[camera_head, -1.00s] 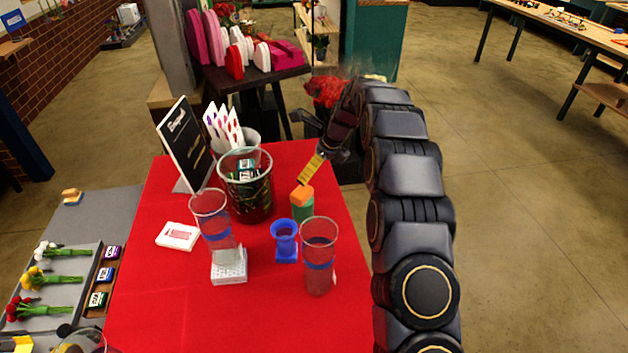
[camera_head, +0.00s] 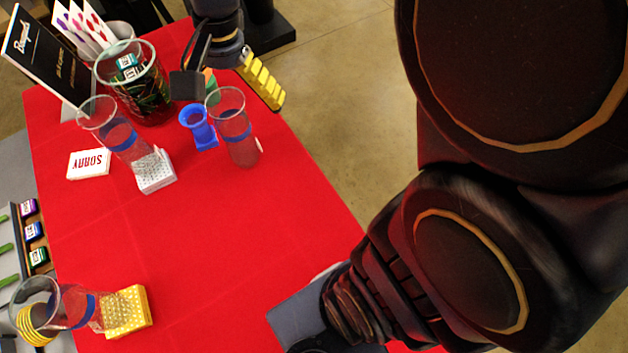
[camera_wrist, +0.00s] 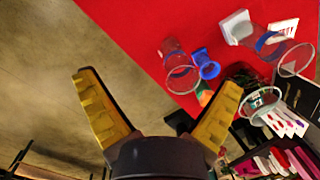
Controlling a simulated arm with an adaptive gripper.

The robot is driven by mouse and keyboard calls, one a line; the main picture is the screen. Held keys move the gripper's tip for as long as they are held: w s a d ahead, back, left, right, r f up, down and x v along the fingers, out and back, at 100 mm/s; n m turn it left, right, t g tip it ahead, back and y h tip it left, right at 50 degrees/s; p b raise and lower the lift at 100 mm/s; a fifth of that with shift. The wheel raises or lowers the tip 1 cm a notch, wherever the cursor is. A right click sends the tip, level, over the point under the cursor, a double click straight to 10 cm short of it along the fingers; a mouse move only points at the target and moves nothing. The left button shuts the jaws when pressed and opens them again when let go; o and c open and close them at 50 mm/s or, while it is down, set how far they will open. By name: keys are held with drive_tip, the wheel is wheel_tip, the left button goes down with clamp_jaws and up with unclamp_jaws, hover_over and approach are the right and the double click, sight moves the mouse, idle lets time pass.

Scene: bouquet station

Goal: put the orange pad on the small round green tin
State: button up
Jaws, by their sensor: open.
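The small green tin (camera_head: 211,88) stands on the red table, mostly hidden behind my gripper in the head view. It also shows in the wrist view (camera_wrist: 205,98), partly behind a finger. A sliver of the orange pad (camera_head: 207,72) shows at the tin's top in the head view; the rest is hidden, so exact contact cannot be told. A second earlier the pad showed sitting on the tin. My gripper (camera_wrist: 158,80) is open, with nothing between its yellow-padded fingers. In the head view my gripper (camera_head: 230,92) is above and beside the tin, apparently apart from it.
A blue cup (camera_head: 199,130) and a clear blue-banded glass (camera_head: 233,135) stand close to the tin. A large glass vase (camera_head: 145,95) is left of it. A white block (camera_head: 154,172) and a yellow block (camera_head: 127,312) lie on the table. The table's middle is clear.

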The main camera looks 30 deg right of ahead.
drive_tip(key=s+d+f+n+g+h, duration=0.1)
drive_tip(key=s+n, duration=0.7)
drive_tip(key=s, duration=0.9)
drive_tip(key=shift+d+n+h, duration=0.3)
drive_tip(key=shift+d+h, duration=0.1)
drive_tip(key=shift+d, duration=0.2)
